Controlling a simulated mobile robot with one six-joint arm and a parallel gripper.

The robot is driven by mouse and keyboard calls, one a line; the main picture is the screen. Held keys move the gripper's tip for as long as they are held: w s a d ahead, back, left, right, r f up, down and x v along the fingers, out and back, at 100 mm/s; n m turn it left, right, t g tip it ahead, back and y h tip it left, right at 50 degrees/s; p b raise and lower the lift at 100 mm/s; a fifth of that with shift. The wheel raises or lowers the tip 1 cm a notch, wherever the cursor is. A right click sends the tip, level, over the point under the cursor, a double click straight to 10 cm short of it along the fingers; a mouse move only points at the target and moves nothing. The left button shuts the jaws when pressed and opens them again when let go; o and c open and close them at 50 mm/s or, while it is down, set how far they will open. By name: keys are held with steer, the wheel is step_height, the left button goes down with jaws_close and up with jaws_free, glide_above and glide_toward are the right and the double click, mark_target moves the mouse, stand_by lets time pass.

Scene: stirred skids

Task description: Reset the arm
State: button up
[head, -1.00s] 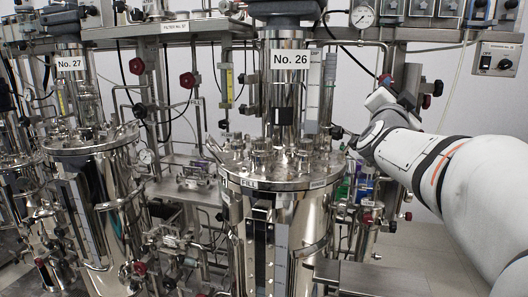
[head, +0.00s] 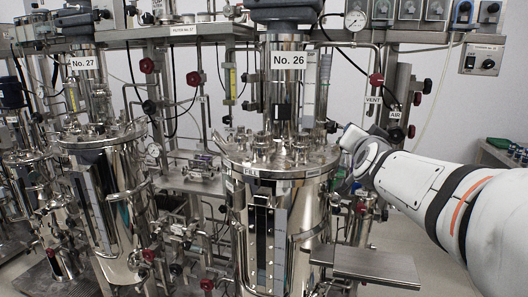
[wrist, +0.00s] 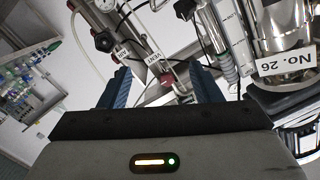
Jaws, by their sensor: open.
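My arm (head: 415,185) reaches in from the right in the head view, its far end close to the right side of the steel vessel (head: 262,190) marked No. 26. My gripper is not clearly visible in the head view. In the wrist view my gripper (wrist: 160,76) shows two blue fingers spread wide apart, with nothing held between them. A red valve knob (wrist: 168,74) and pipes with the VENT and AIR labels show beyond the gap. The wrist picture is upside down, with the No. 26 sign (wrist: 286,62) at the right.
A second vessel (head: 105,190) marked No. 27 stands to the left. Pipes, valves and a gauge (head: 355,20) line the back frame. A steel plate (head: 375,266) juts out below my arm. Bottles (head: 510,152) stand at the far right. Open floor shows between plate and bottles.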

steer(key=s+a+f+n+g+y+p, duration=0.1)
steer(key=s+a+f+n+g+y, duration=0.2)
steer(key=s+f, duration=0.4)
steer(key=s+a+f+n+g+y+p, duration=0.15)
steer(key=s+a+f+g, duration=0.3)
steer(key=f, duration=0.45)
steer(key=s+f+n+g, duration=0.1)
steer(key=s+f+g, duration=0.2)
steer(key=s, duration=0.4)
steer(key=s+f+n+g, duration=0.2)
steer(key=s+f+g, duration=0.1)
steer(key=s+f, duration=0.3)
steer(key=s+h, duration=0.1)
steer(key=s, duration=0.1)
steer(key=shift+s+g, duration=0.3)
steer(key=shift+g, duration=0.05)
steer(key=shift+d+n, duration=0.1)
steer(key=shift+n, duration=0.15)
